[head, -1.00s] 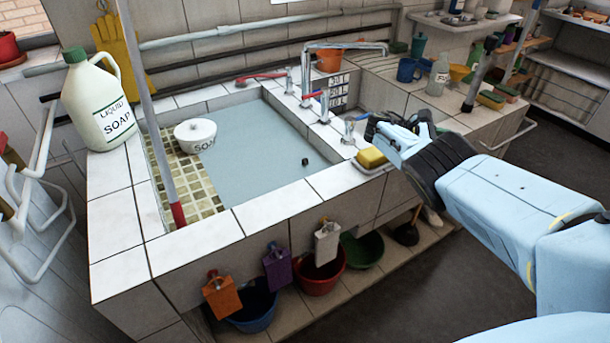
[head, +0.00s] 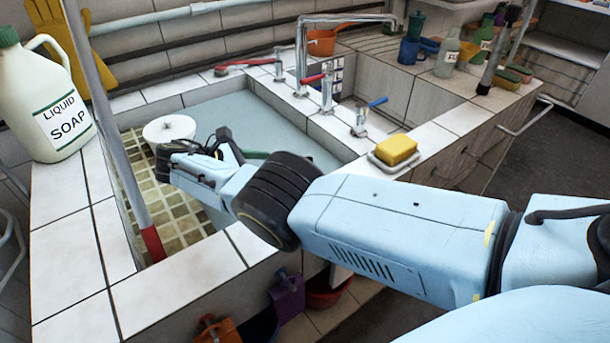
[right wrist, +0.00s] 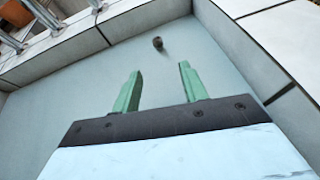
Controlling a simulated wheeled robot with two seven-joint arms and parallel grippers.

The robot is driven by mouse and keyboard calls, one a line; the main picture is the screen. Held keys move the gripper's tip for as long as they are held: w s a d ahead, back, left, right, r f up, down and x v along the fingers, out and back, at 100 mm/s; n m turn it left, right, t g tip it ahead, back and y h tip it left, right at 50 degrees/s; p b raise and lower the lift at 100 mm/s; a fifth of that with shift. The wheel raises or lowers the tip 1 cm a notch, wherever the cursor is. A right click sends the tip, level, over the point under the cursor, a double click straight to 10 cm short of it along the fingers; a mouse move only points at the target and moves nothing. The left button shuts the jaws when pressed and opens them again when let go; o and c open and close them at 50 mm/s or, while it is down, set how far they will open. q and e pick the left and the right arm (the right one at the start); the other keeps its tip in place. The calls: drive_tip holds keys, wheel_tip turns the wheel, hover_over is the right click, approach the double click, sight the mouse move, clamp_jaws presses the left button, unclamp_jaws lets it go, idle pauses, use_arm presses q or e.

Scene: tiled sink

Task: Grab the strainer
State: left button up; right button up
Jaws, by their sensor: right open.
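A small dark round piece, seemingly the strainer (right wrist: 158,43), sits on the pale blue sink floor (right wrist: 85,80) in the right wrist view. It lies just beyond the fingertips, between their lines, and nothing touches it. In the head view it cannot be seen. My right gripper (right wrist: 157,73) is open and empty, with its two green fingers apart. In the head view my right arm reaches over the sink's front wall, and one green finger (head: 256,155) shows above the basin. My left gripper is not in view.
A grey pole (head: 105,105) rises at the left, near the liquid soap jug (head: 48,100). A yellow sponge (head: 396,149) sits on the right rim.

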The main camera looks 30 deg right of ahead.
drive_tip(key=p+x, duration=0.2)
drive_tip(key=x, duration=0.5)
drive_tip(key=shift+s+d, duration=0.1)
drive_tip(key=shift+d, duration=0.3)
drive_tip(key=shift+b+x, duration=0.4)
drive_tip(key=shift+x, duration=2.3)
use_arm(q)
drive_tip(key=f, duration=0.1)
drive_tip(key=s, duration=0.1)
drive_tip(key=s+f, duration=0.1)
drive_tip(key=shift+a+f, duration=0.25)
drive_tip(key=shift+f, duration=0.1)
use_arm(e)
drive_tip(key=shift+w, duration=0.25)
clamp_jaws()
